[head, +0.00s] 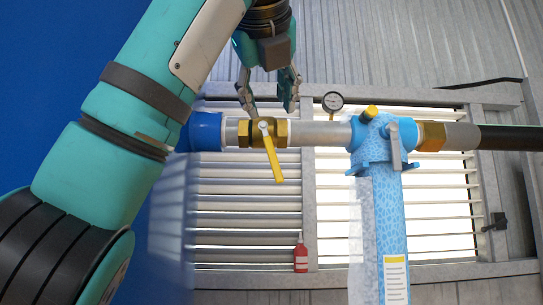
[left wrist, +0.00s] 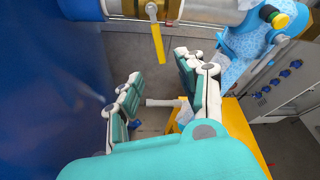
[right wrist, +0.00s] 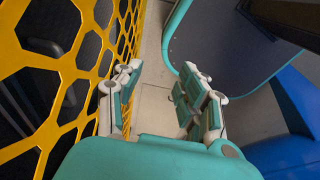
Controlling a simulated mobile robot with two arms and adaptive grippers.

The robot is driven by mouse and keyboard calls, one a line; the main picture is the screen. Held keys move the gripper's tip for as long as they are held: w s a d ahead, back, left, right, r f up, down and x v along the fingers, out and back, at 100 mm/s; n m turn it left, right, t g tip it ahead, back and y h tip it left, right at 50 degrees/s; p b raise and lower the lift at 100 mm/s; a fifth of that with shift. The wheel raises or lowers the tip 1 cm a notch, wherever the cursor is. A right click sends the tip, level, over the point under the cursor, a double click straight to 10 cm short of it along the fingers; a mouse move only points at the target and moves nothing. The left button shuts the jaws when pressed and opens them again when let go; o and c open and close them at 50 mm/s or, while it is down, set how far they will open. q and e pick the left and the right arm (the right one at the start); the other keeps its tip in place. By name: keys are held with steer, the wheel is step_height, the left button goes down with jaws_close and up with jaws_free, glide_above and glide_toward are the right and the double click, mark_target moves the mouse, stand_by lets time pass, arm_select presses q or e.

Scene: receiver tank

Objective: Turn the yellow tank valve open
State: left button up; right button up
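The yellow tank valve handle (head: 271,155) hangs down and slightly right from a brass valve body (head: 243,133) on the grey pipe beside the blue tank. In the left wrist view the yellow handle (left wrist: 156,38) shows at the top, beyond the fingertips. My left gripper (head: 268,100) is open and empty, pointing down just above the brass valve body in the head view. Its open fingers (left wrist: 157,90) also show in the left wrist view, apart from the handle. My right gripper (right wrist: 155,92) is open and empty, low down beside a yellow mesh panel.
A light blue pipe fitting (head: 375,140) with a lever stands right of the valve, with a pressure gauge (head: 332,102) behind. A red bottle (head: 301,256) stands on the louvre ledge. The blue tank wall (left wrist: 50,90) is close left. The yellow mesh (right wrist: 60,70) is near my right gripper.

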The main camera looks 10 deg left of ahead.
arm_select(q)
steer(key=s+m, duration=0.1)
steer(key=p, duration=0.5)
glide_toward(274, 160)
steer(key=x, duration=1)
steer(key=shift+w+f, duration=0.1)
steer(key=shift+w, duration=0.05)
steer(key=shift+a, duration=0.1)
jaws_close()
